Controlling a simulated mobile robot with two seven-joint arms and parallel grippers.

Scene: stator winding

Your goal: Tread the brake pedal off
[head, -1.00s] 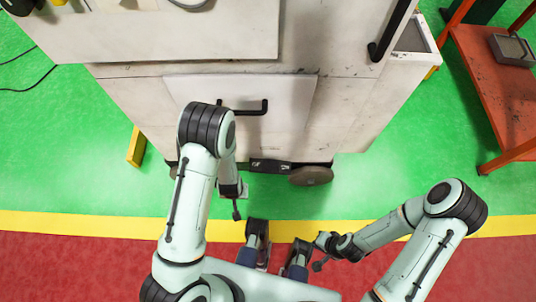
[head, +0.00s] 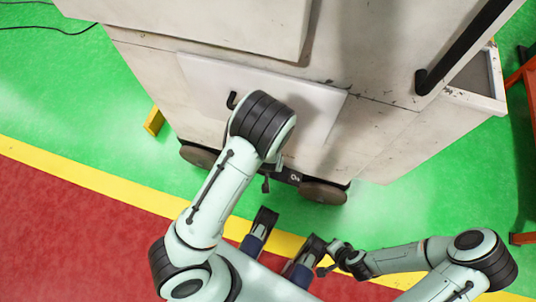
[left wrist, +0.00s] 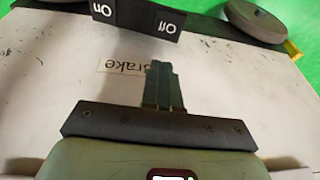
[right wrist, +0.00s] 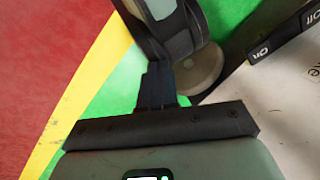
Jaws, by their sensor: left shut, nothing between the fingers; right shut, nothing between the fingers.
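The brake pedal (head: 288,175) is a dark bar low on the front of a pale cabinet, between two wheels. In the left wrist view its two halves read upside down, "On" (left wrist: 104,10) and "Off" (left wrist: 165,22), meeting at an angle. I cannot tell which half is down. My left gripper (left wrist: 161,66) is shut and empty, just short of the "Off" half, covering part of the "Brake" label (left wrist: 122,64). In the head view my left gripper (head: 266,184) is left of the pedal. My right gripper (head: 322,270) is shut and empty; the pedal's "On" half (right wrist: 262,50) shows in its view.
The cabinet (head: 390,140) has two wheels (head: 323,193) beside the pedal and a yellow foot (head: 154,121) at left. A long black handle (head: 460,50) sticks out above. Green floor (head: 110,120) is clear at left. An orange frame (head: 525,160) stands at right.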

